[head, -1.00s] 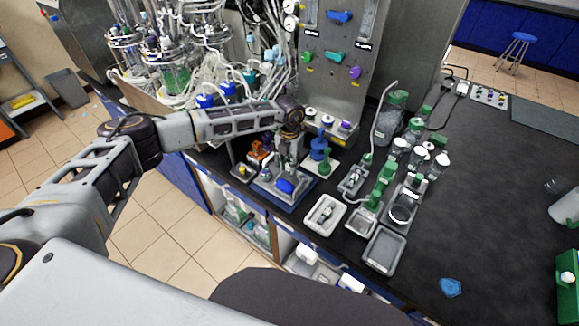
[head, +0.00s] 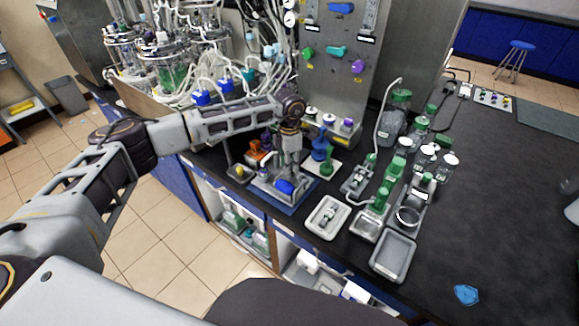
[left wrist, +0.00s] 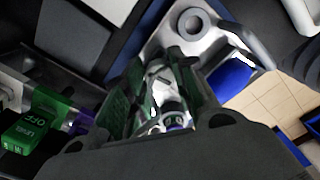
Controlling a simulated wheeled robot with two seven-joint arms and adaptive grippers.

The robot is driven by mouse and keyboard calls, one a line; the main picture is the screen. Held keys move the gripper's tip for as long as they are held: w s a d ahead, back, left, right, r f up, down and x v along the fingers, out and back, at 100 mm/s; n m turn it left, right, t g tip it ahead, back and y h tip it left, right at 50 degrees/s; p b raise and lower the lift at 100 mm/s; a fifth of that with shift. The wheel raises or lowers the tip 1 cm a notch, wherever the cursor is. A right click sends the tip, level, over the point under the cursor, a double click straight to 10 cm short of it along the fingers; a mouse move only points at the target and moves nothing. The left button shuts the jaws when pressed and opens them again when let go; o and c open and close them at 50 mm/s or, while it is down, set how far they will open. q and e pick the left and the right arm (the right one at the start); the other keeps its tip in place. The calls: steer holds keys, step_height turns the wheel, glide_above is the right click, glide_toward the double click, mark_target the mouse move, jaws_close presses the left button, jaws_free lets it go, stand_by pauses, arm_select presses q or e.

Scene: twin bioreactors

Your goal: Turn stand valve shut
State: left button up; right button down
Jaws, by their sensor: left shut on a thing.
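My left gripper (head: 290,172) reaches down over a small grey metal stand (head: 263,184) near the front edge of the bench. In the left wrist view my left gripper (left wrist: 162,85) has its two dark green finger pads closed around a silvery part of the stand valve (left wrist: 160,75). The fingers hide much of the valve, so its exact angle is unclear. A blue part (head: 285,187) sits at the front of the stand and also shows in the left wrist view (left wrist: 232,75). My right gripper is not in view.
A blue flask-like piece (head: 320,148) stands just right of the gripper. Grey trays (head: 394,255) and green-capped bottles stand further right. A panel with coloured valve handles (head: 336,50) rises behind. Bioreactors (head: 170,65) stand at the back left. The right bench top is mostly clear.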

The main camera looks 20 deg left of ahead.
arm_select(q)
steer(key=shift+m+b, duration=0.45)
steer(key=shift+m, duration=0.45)
steer(key=o, duration=0.8)
steer(key=shift+c, duration=0.2)
step_height(320, 180, up, 12)
stand_by(0.6)
